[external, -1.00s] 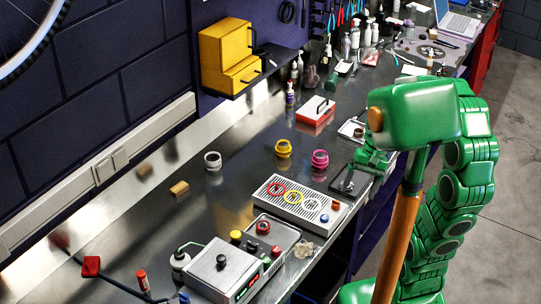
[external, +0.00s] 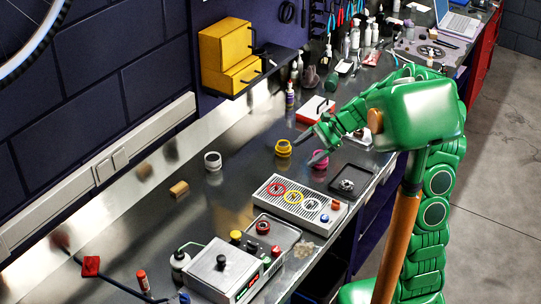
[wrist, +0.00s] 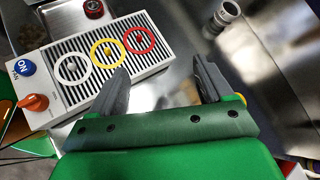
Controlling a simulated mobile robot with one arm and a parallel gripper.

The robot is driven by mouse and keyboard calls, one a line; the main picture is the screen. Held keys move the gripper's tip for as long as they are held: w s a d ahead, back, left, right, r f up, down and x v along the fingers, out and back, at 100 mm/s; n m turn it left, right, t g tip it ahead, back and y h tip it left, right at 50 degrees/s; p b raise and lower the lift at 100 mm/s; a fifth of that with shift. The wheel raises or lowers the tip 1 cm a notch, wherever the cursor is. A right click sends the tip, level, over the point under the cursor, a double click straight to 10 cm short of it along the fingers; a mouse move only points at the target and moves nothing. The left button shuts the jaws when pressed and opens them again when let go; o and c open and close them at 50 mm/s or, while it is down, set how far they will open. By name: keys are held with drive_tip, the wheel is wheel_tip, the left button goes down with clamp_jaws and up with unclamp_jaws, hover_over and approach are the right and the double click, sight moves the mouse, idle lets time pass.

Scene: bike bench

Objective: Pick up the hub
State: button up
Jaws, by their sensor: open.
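Three short hub-like cylinders stand on the steel bench: a silver one (external: 212,161), a yellow one (external: 283,148) and a magenta one (external: 320,166). I cannot tell which is the task's hub. The silver one also shows at the top of the wrist view (wrist: 229,11). My gripper (external: 308,151) is open above the bench, its fingers pointing left near the yellow and magenta cylinders. The magenta one is partly hidden behind a finger. In the wrist view, the space between my fingertips (wrist: 161,74) is empty.
A ribbed grey panel (external: 285,205) with red, yellow and white rings lies in front of the cylinders. Bare bench surrounds the silver cylinder.

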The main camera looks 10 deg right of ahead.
drive_tip(key=w+f+m+t+y, duration=0.2)
drive_tip(key=w+f+m, duration=0.2)
drive_tip(key=w, duration=0.5)
drive_tip(key=m+t, duration=0.2)
drive_tip(key=m, duration=0.3)
approach(283, 145)
drive_tip(key=shift+w+a+f, duration=0.15)
drive_tip(key=shift+a+f, duration=0.3)
drive_tip(key=shift+a, duration=0.1)
drive_tip(key=shift+w+a+f, duration=0.2)
drive_tip(key=shift+a+f, duration=0.25)
drive_tip(key=shift+a, duration=0.1)
drive_tip(key=shift+x, duration=3.9)
drive_tip(key=shift+w+d+f, duration=0.1)
drive_tip(key=c, duration=1.1)
drive_tip(key=shift+r, duration=0.3)
drive_tip(key=shift+c, duration=0.8)
drive_tip(key=r, duration=0.3)
drive_tip(key=shift+s+r, duration=0.15)
drive_tip(key=shift+s, duration=0.1)
drive_tip(key=s+d+r, duration=0.4)
drive_tip(key=s+r, duration=0.5)
drive_tip(key=s, duration=0.3)
drive_tip(key=shift+s+d, duration=0.15)
drive_tip(key=shift+s, duration=0.25)
